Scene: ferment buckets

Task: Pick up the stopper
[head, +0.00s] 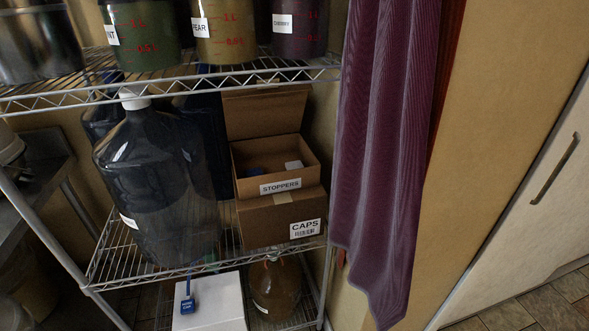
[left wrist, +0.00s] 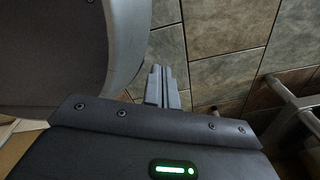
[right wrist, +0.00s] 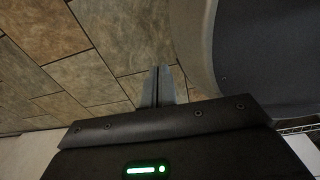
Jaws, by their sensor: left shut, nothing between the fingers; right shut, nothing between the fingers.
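An open cardboard box labelled STOPPERS (head: 281,186) stands on the middle shelf in the head view, on top of a closed box labelled CAPS (head: 262,224). A small white item (head: 293,165) and a dark blue item (head: 257,173) show inside the open box; I cannot tell whether either is a stopper. My left gripper (left wrist: 163,87) is shut and empty over the tiled floor in the left wrist view. My right gripper (right wrist: 161,86) is shut and empty over the floor in the right wrist view. Neither gripper shows in the head view.
A large dark carboy (head: 155,175) stands left of the boxes. Labelled buckets (head: 225,30) stand on the wire shelf above. A purple cloth (head: 385,130) hangs to the right.

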